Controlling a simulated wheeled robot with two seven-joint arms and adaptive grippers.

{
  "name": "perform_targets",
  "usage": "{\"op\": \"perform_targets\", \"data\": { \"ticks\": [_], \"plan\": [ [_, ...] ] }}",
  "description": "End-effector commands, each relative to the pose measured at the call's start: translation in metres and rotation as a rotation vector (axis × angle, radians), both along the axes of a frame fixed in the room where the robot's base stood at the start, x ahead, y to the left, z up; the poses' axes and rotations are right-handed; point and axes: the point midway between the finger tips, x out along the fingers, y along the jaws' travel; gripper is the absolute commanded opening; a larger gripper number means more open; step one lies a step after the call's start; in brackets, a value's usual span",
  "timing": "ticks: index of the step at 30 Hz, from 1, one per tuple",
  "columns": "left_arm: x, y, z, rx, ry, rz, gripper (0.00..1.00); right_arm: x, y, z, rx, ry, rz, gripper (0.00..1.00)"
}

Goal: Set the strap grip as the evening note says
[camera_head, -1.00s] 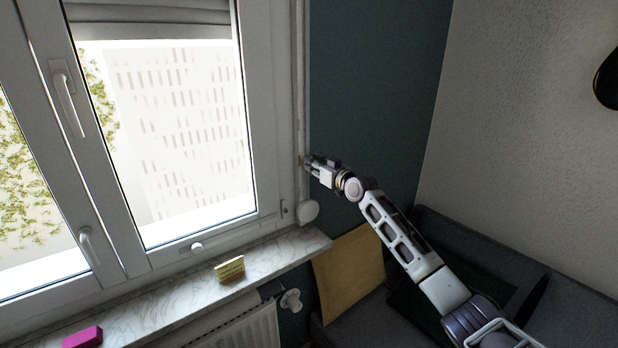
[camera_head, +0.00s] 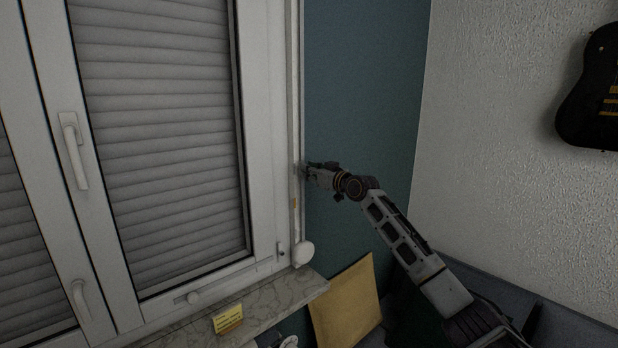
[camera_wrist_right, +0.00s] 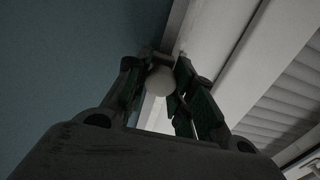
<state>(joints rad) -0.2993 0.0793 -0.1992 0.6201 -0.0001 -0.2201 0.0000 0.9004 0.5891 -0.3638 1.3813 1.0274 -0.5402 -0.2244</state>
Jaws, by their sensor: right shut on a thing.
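My right gripper (camera_head: 304,172) is shut at the pale strap strip (camera_head: 297,225) along the right side of the window frame, above the round white winder (camera_head: 303,254). The strap grip itself is mostly hidden by the fingers. In the right wrist view the two dark fingers (camera_wrist_right: 160,68) are close around a small grey piece, with a pale round shape just below; I cannot tell whether the fingers touch that shape. The roller shutter (camera_head: 160,130) is down over the visible panes. A yellow note (camera_head: 228,319) stands on the sill, its writing too small to read. My left gripper is out of view.
The marble sill (camera_head: 285,297) runs below the window. Window handles (camera_head: 74,150) stick out at the left. A black guitar (camera_head: 590,100) hangs on the white wall.

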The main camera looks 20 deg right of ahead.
Motion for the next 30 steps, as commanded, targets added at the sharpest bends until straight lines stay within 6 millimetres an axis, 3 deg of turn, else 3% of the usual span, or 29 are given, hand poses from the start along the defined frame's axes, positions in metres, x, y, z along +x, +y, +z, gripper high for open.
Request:
{"op": "perform_targets", "data": {
  "ticks": [14,15,19,30],
  "plan": [
    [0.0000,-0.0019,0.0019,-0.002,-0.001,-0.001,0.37,-0.0005,-0.0012,0.0114,0.004,-0.012,-0.002,0.00],
    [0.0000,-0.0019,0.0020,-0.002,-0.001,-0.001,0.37,-0.0005,-0.0012,0.0117,0.004,-0.012,-0.002,0.28],
    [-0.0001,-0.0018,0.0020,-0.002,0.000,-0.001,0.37,-0.0003,-0.0011,0.0099,0.003,-0.009,-0.002,0.45],
    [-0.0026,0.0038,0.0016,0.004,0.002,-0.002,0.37,-0.0003,-0.0003,0.0052,0.002,-0.002,-0.001,0.46]
  ]
}}
